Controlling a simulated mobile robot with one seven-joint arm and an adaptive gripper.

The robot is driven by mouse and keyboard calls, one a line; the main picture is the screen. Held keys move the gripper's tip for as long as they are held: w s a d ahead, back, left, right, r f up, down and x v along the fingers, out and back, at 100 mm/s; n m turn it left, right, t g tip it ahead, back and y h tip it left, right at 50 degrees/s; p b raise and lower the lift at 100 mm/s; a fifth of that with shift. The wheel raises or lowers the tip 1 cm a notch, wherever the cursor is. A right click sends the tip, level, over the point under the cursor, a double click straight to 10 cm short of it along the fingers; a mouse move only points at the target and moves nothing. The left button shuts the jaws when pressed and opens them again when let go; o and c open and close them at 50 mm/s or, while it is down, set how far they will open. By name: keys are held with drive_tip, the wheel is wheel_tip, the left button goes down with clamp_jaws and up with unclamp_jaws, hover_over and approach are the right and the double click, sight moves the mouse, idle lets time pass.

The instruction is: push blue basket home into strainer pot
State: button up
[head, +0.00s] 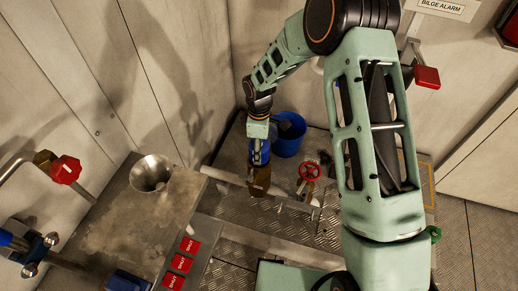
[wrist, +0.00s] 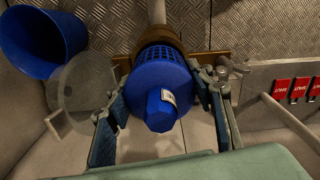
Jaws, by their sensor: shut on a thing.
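The blue basket (wrist: 165,77) has a slotted wall and a blue hexagonal knob with a small white label. It sits at the mouth of the bronze strainer pot (wrist: 157,42), with much of its wall still showing above the rim in the wrist view. My gripper (wrist: 163,92) has a finger on each side of the basket and is shut on it. In the head view my gripper (head: 258,153) is above the strainer pot (head: 259,182), pointing down. How deep the basket goes inside the pot is hidden.
A blue bucket (head: 290,136) stands behind the pot; a red valve wheel (head: 310,172) is to its right. A round clear disc (wrist: 86,84) is beside the pot, close to my left finger. A counter with a metal funnel (head: 151,173) is at left.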

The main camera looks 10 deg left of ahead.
drive_tip(key=shift+f+b, duration=1.05)
drive_tip(key=shift+f, duration=0.35)
idle(0.5)
drive_tip(key=o, duration=1)
drive_tip(key=shift+r, duration=0.1)
drive_tip(key=shift+o, duration=0.2)
wheel_tip(320, 180, up, 12)
